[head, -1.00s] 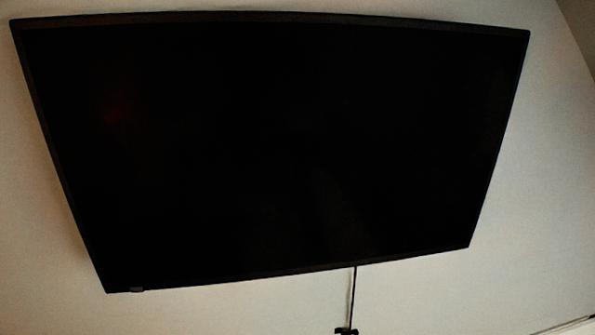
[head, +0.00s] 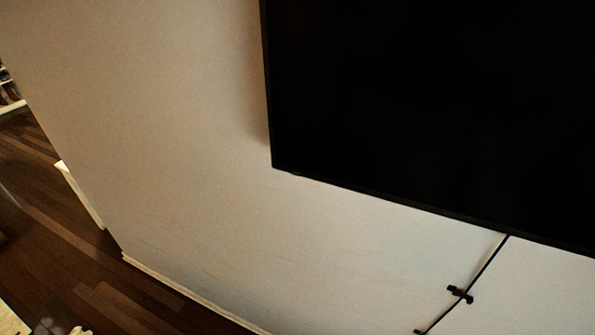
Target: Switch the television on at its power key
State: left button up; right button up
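The television (head: 430,110) hangs on the wall at the upper right of the head view. Its screen is black, and its top and right side are cut off by the frame. Its lower left corner shows, with a small dark bump (head: 296,174) on the bottom edge near that corner. The bump is too small to tell whether it is the power key. Neither of my grippers is in view.
A black cable (head: 487,262) runs down from the television's bottom edge through a dark clip (head: 460,294) on the wall. The pale wall (head: 180,140) is bare left of the television. Dark wooden floor (head: 60,230) lies at the lower left beyond the white baseboard (head: 190,294).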

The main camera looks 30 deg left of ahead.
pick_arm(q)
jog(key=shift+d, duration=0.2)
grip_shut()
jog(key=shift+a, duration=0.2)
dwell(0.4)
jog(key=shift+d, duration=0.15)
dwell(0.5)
